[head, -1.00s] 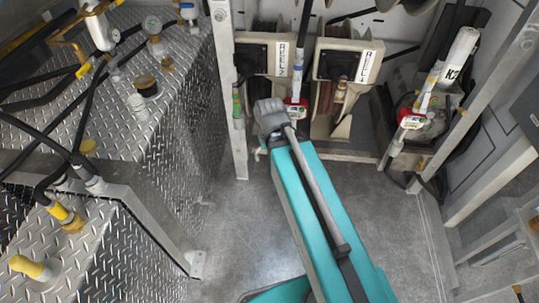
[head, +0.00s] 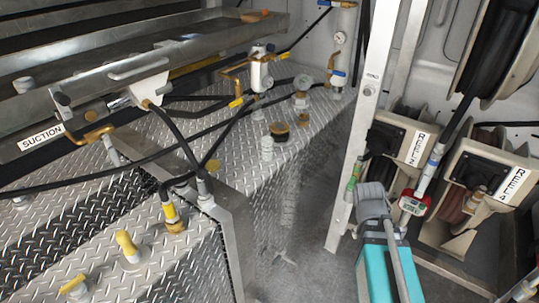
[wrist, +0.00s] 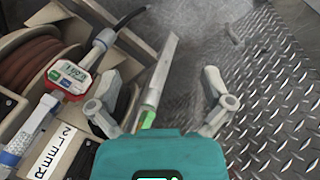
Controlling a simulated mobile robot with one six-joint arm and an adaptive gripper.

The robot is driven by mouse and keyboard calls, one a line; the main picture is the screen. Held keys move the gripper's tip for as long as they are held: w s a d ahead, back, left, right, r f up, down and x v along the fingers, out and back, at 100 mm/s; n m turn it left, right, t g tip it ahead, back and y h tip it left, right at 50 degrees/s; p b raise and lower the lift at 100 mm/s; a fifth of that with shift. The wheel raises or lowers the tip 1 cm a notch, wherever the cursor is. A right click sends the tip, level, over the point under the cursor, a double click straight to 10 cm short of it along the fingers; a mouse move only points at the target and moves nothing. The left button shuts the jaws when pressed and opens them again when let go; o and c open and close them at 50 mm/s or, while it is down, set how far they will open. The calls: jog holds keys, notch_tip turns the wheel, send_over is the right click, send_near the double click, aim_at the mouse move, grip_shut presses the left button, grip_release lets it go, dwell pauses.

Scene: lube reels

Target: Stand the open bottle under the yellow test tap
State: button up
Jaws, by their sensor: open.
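My gripper (wrist: 158,100) is open and empty in the wrist view. A pale post and a green-ended fitting (wrist: 148,118) show between and beyond its fingers. In the head view my fingers are hidden; only my arm shows at the lower right. A small whitish bottle-like piece (head: 267,148) stands upright on the diamond-plate deck; I cannot tell whether it is the open bottle. Several yellow parts could be the test tap: a small yellow handle (head: 236,102) under brass piping, a yellow-banded fitting (head: 171,213) and a yellow capped stub (head: 127,243). Which is meant is unclear.
An amber jar-like fitting with a dark top (head: 280,131) stands near the whitish piece. Black hoses (head: 110,172) cross the deck. An upright post (head: 372,90) and reels with a red-and-white meter (head: 414,203) flank my arm.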

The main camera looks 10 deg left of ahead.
jog(key=w+a+n+t+h+b, duration=0.2)
jog(key=w+a+n+t+h, duration=0.15)
jog(key=w+a+n, duration=0.3)
jog(key=n+t+y+b, duration=0.55)
jog(key=n+t, duration=0.75)
jog(key=n, duration=1.3)
send_near(266, 148)
jog(key=shift+s+d+r+m, duration=0.1)
jog(key=shift+s+m, duration=0.05)
jog(key=shift+s, duration=0.3)
jog(key=shift+s+d+r+m, duration=0.1)
jog(key=shift+s, duration=0.35)
jog(key=shift+w, duration=0.1)
jog(key=shift+w, duration=4.25)
jog(key=shift+w, duration=0.1)
